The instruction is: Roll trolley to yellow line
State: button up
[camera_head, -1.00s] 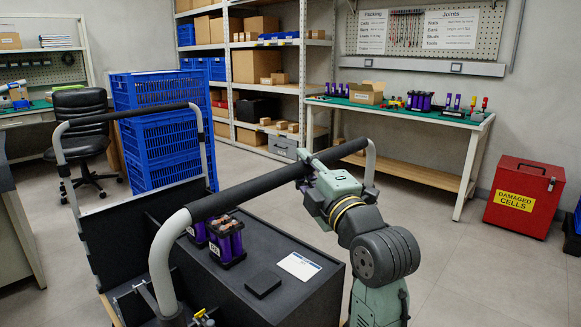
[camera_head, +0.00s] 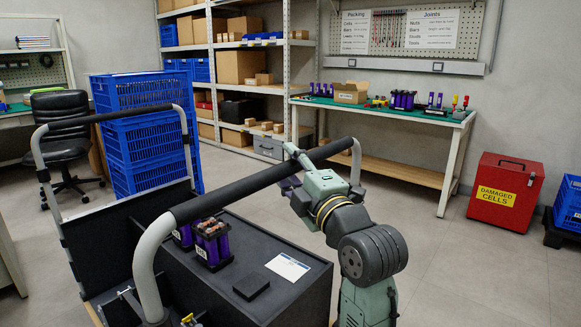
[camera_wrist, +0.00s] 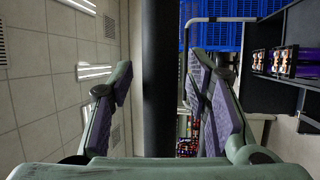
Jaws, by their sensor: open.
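The trolley (camera_head: 255,247) is a dark box-like cart with a long black handle bar (camera_head: 245,188) on pale curved posts. A second, thinner handle rises at its far left end. My gripper (camera_head: 293,168) is at the far part of the near handle bar. In the wrist view, my gripper (camera_wrist: 160,90) is open, with its purple-padded fingers on either side of the black bar (camera_wrist: 160,75) and gaps showing on both sides. No yellow line shows in either view.
Purple cell packs (camera_head: 212,243), a white card (camera_head: 288,267) and a black block (camera_head: 251,286) lie on the trolley. Blue crates (camera_head: 150,150) and a chair (camera_head: 62,140) stand beyond it. A workbench (camera_head: 375,165) and red box (camera_head: 505,192) line the back.

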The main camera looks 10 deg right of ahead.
jog(key=v, duration=1.2)
jog(key=shift+f, duration=0.1)
